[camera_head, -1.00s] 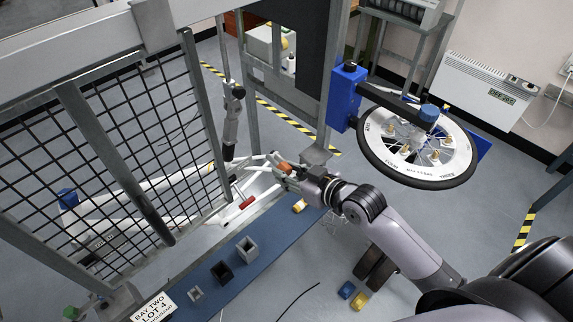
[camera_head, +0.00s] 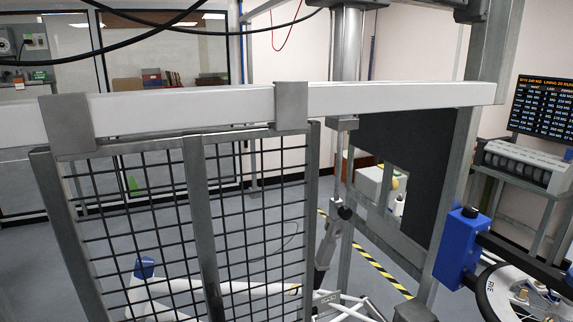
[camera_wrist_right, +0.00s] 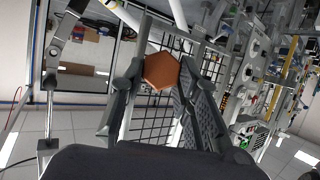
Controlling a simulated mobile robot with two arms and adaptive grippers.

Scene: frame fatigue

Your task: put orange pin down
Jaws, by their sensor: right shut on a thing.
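The orange pin (camera_wrist_right: 161,72) shows in the right wrist view as an orange hexagonal head. My right gripper (camera_wrist_right: 160,88) is shut on it, with a dark finger on either side. The rest of the pin behind the head is hidden. In the head view now, neither the pin nor the right gripper can be made out. My left gripper is in neither current view.
A mesh guard (camera_head: 255,220) under a pale crossbeam (camera_head: 400,96) fills the left and middle of the head view. White frame tubes (camera_head: 240,288) lie behind it. A blue clamp block (camera_head: 459,247) and a wheel (camera_head: 515,295) stand at the lower right.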

